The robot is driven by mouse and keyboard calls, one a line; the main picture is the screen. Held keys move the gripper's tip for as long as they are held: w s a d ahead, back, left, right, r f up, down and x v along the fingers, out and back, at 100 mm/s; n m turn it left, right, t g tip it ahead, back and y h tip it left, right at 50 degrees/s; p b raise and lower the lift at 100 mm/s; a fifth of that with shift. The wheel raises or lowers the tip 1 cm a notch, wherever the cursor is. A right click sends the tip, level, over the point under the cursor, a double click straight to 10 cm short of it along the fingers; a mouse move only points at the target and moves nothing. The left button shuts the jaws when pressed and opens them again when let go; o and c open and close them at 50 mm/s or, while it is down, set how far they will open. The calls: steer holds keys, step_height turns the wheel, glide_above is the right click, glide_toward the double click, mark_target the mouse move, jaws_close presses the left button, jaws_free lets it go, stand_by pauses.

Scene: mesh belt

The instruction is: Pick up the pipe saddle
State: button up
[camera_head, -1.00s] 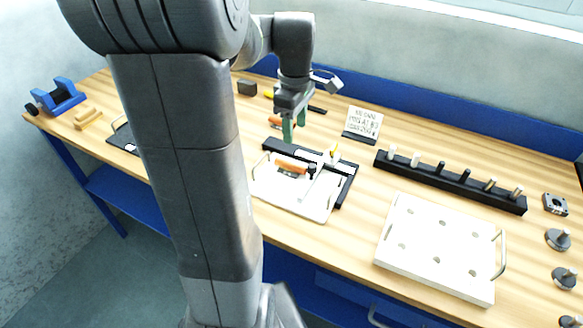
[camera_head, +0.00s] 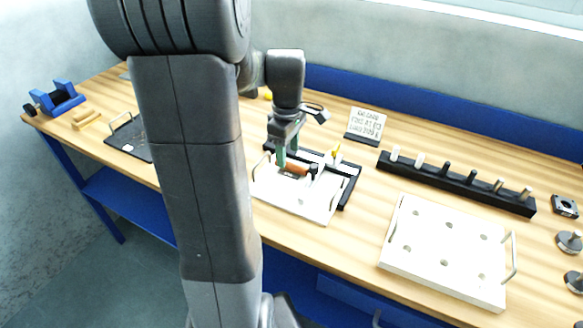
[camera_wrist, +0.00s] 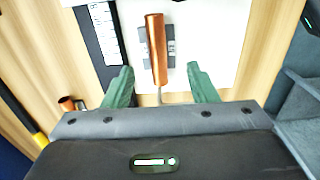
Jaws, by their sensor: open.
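A copper-coloured rounded piece (camera_wrist: 157,50) lies on a white plate (camera_wrist: 214,30) in the wrist view, over a small grey bracket (camera_wrist: 170,45) that shows on both sides of it. I take these for the pipe saddle, but cannot tell which part bears that name. In the head view the copper piece (camera_head: 296,170) lies on the white plate (camera_head: 300,202). My gripper (camera_wrist: 160,80) is open, its green fingers on either side of the copper piece's near end and apart from it. In the head view my gripper (camera_head: 287,158) is low over the plate's back left part.
A black frame (camera_head: 349,186) with a yellow-topped clamp (camera_head: 337,153) borders the white plate. A black rack with pegs (camera_head: 455,186), a white board with holes (camera_head: 443,250) and a sign (camera_head: 366,123) stand to the right. A second copper piece (camera_wrist: 67,103) lies at left.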

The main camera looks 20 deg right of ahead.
mark_target(293, 164)
steer(key=f, duration=0.4)
steer(key=shift+w, duration=0.25)
steer(key=c, duration=1)
steer(key=shift+o, duration=0.2)
step_height(293, 164, up, 10)
steer(key=shift+a+f+b, duration=0.1)
steer(key=shift+f+b, duration=2.65)
steer(key=shift+f, duration=2.2)
steer(key=shift+s+d, duration=0.6)
steer(key=shift+s, duration=0.05)
